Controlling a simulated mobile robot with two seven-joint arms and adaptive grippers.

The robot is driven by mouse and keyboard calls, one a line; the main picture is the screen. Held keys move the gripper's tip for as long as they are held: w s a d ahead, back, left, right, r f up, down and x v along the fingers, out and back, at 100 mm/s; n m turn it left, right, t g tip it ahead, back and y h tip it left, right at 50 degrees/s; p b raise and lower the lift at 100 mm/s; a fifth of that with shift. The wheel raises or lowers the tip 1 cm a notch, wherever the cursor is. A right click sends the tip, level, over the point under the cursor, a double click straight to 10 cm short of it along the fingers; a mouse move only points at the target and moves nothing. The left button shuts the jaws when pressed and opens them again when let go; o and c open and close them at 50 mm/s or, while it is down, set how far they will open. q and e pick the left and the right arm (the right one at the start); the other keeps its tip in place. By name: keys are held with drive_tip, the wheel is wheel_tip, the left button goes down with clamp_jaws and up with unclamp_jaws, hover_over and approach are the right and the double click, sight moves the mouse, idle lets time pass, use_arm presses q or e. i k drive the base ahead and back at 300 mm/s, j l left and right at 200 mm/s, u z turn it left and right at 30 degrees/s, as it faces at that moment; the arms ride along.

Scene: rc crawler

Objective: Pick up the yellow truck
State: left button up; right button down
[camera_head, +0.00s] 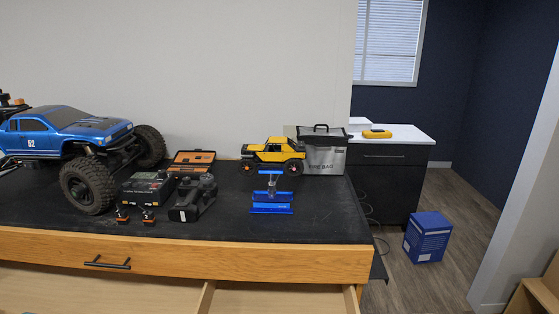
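The yellow truck (273,152) is a small crawler with black wheels. It stands upright on the black top of the wooden workbench (230,223), towards the back right. A grey bag (324,156) with a black handle stands close to its right. A blue stand (271,197) is in front of it. Neither of my grippers shows in the head view.
A large blue truck (68,138) fills the bench's left. A charger (146,188), a black transmitter (193,198) and an orange tool case (192,161) lie mid-bench. Drawers below stand open. A blue box (427,237) is on the floor at right.

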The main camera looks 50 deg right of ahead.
sight(268, 155)
drive_tip(key=z, duration=2.35)
drive_tip(key=i+l+z, duration=0.15)
drive_tip(key=l, duration=0.2)
drive_tip(key=l+z, duration=0.15)
drive_tip(key=l, duration=0.2)
drive_tip(key=i+l+z, duration=0.15)
drive_tip(key=l, duration=0.15)
drive_tip(key=i+l+z, duration=0.1)
drive_tip(key=l, duration=0.2)
drive_tip(key=i+l+u, duration=0.15)
drive_tip(key=i+u, duration=0.3)
drive_tip(key=i+l+u, duration=0.45)
drive_tip(key=i, duration=0.15)
drive_tip(key=i+l+u, duration=0.45)
drive_tip(key=i+u, duration=0.2)
drive_tip(key=u, duration=0.3)
drive_tip(key=i+l+u, duration=0.15)
drive_tip(key=u, duration=0.35)
drive_tip(key=i+l+u, duration=0.15)
drive_tip(key=u, duration=0.35)
drive_tip(key=i+l+u, duration=0.1)
drive_tip(key=l+u, duration=0.2)
drive_tip(key=u, duration=0.15)
